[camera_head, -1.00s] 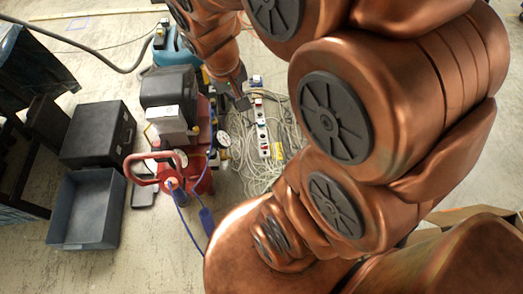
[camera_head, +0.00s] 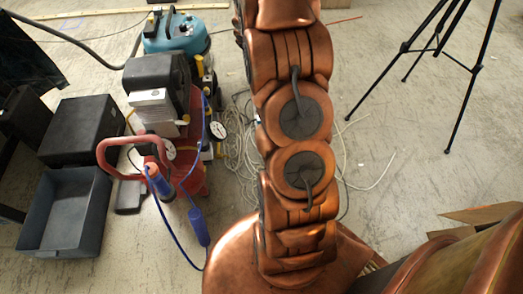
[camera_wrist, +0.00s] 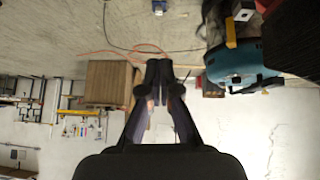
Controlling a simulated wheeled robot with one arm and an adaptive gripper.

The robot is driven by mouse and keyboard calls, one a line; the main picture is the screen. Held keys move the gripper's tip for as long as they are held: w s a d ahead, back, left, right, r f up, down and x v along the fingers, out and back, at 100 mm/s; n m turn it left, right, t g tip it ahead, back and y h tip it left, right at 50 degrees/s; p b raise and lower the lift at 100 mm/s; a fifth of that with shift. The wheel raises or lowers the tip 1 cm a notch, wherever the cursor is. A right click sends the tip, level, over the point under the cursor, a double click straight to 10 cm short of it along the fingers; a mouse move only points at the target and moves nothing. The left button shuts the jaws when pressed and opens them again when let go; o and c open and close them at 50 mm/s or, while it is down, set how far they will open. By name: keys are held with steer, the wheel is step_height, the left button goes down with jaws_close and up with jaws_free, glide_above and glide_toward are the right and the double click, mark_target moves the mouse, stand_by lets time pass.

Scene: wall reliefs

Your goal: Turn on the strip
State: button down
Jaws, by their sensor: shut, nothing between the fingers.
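The power strip does not show in either current view; in the head view my copper arm covers the spot on the floor where it lay, and only loops of pale cable (camera_head: 238,150) show beside the arm. My gripper (camera_wrist: 158,66) shows in the wrist view, its dark fingers together and empty. In that view it points away over the floor, with no strip near the fingertips. In the head view the gripper is out of sight beyond the top edge.
A red compressor (camera_head: 190,175) and a teal machine (camera_head: 175,32) stand left of my arm. A black case (camera_head: 82,132) and a grey open bin (camera_head: 65,212) are farther left. A black tripod (camera_head: 445,45) stands at the right. A cardboard box (camera_wrist: 108,83) shows in the wrist view.

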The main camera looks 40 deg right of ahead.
steer(key=w+d+f+m+t+y+b, duration=0.15)
steer(key=d+f+b, duration=0.35)
steer(key=f, duration=1.2)
steer(key=d+f+m+t+y+b, duration=0.2)
steer(key=f+b, duration=0.5)
steer(key=f, duration=1.1)
steer(key=s+f+t+y+b, duration=0.1)
steer(key=s+f+y+b, duration=0.1)
steer(key=f, duration=0.9)
steer(key=shift+s+a+t+y+b, duration=0.4)
steer(key=shift+s+b, duration=0.45)
steer(key=shift+b, duration=0.35)
steer(key=shift+n, duration=0.25)
steer(key=shift+w+a+f+b, duration=0.1)
steer(key=shift+a+f+b, duration=0.1)
steer(key=shift+f+b, duration=0.6)
steer(key=shift+w+a+f+b, duration=0.2)
steer(key=shift+f+b, duration=0.15)
steer(key=shift+f, duration=0.85)
steer(key=shift+w+a+f+b, duration=0.1)
steer(key=shift+a+f+b, duration=0.1)
steer(key=shift+f+b, duration=0.6)
steer(key=shift+w+a+f, duration=0.1)
steer(key=shift+f, duration=0.65)
steer(key=shift+w+a+f, duration=0.1)
steer(key=shift+f, duration=0.65)
steer(key=shift+f, duration=0.1)
steer(key=shift+a+f, duration=0.1)
steer(key=shift+f, duration=0.2)
